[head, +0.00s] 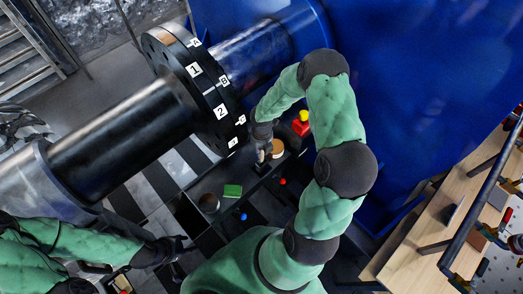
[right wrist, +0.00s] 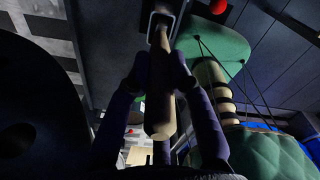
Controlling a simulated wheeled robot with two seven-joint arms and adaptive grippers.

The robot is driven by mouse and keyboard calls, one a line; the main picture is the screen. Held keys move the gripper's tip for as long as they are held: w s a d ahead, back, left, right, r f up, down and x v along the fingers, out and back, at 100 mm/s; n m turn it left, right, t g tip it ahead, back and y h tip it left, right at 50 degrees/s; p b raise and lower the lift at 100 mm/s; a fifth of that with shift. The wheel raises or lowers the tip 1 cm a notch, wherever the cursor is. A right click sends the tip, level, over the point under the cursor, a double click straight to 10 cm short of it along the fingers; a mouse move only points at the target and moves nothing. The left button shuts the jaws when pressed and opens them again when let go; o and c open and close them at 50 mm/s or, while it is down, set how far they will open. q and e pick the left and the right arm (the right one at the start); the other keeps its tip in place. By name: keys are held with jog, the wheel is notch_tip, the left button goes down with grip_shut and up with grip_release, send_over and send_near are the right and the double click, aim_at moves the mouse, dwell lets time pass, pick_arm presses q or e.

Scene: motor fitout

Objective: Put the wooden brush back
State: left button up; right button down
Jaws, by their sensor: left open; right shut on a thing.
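The wooden brush (right wrist: 160,115) shows in the right wrist view as a pale wooden handle, seen nearly end-on. My right gripper (right wrist: 160,72) is shut on it, with one dark finger on each side. The far end of the handle meets a grey rectangular frame (right wrist: 153,27); I cannot tell whether it is inside it or in front of it. The bristles are not visible. In the head view my right gripper (head: 263,152) is low beside the dark flange, and the brush is hard to make out there. My left gripper (head: 181,250) is open and empty at the lower left.
A black compartment tray (head: 215,238) holds a green block (head: 232,190) and a round container (head: 208,203). A red item with a yellow top (head: 301,126) stands behind. The numbered flange (head: 205,90) and shaft (head: 125,130) fill the upper left. A wooden bench (head: 425,225) is at right.

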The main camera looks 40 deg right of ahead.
jog(key=shift+f+b, duration=0.45)
jog(key=shift+f, duration=0.25)
jog(key=c, duration=1)
grip_release()
jog(key=shift+c, duration=0.2)
jog(key=shift+r, duration=0.1)
notch_tip(320, 180, up, 12)
jog(key=shift+f, duration=0.1)
jog(key=shift+s, duration=0.1)
